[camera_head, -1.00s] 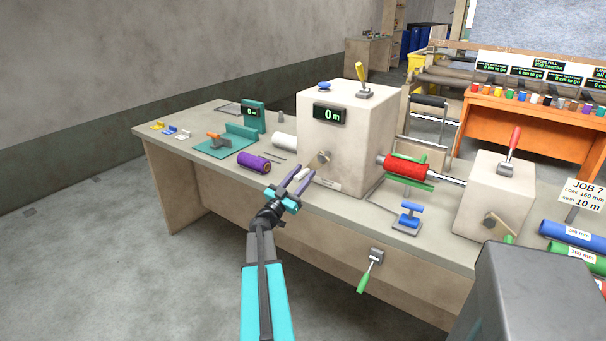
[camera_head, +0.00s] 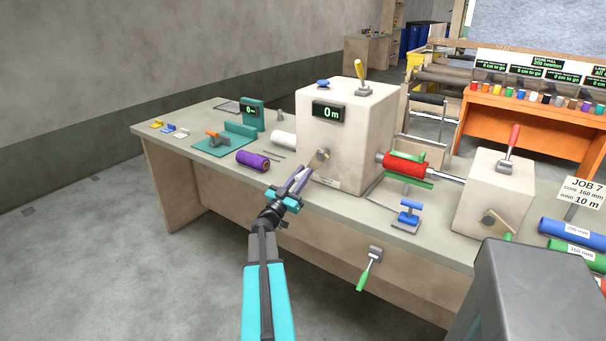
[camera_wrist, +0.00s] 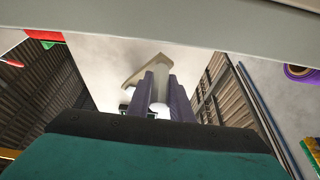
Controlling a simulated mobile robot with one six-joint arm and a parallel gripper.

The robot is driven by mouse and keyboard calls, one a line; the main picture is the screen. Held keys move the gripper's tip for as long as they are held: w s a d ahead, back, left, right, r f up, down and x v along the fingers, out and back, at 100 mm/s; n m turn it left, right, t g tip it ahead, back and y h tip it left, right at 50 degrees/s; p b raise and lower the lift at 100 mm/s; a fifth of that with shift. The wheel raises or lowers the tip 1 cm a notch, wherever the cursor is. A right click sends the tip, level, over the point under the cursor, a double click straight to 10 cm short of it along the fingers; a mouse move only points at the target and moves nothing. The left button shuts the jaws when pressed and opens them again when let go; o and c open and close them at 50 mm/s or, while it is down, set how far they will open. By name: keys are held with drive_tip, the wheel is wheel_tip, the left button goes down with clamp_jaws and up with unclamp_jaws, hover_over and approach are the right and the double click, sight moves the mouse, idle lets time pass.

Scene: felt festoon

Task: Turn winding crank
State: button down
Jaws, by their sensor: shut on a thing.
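The winding crank (camera_head: 319,158) is a short metal arm on the front face of the pale machine box (camera_head: 345,125). In the wrist view the crank arm (camera_wrist: 146,70) slants across the box face, with a pale round handle (camera_wrist: 159,106) at its end. My gripper (camera_head: 298,180) is shut on the handle, its purple fingers on both sides; it also shows in the wrist view (camera_wrist: 160,95). The fingers hide much of the handle in the head view. The display (camera_head: 329,111) on the box reads 0 m. A red roll (camera_head: 405,167) sits on the shaft right of the box.
A purple roll (camera_head: 252,161) and a white roll (camera_head: 284,139) lie left of the box. A blue-handled clamp (camera_head: 408,215) stands to the right, and a green-handled lever (camera_head: 369,270) hangs at the bench front. A second box (camera_head: 495,195) carries a red lever.

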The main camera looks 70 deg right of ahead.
drive_tip(key=c, duration=1.6)
unclamp_jaws()
drive_tip(key=b+v, duration=0.2)
drive_tip(key=v, duration=1.1)
drive_tip(key=shift+w+a+f+b, duration=0.1)
drive_tip(key=shift+a+f+b, duration=0.05)
drive_tip(key=shift+a+b, duration=0.2)
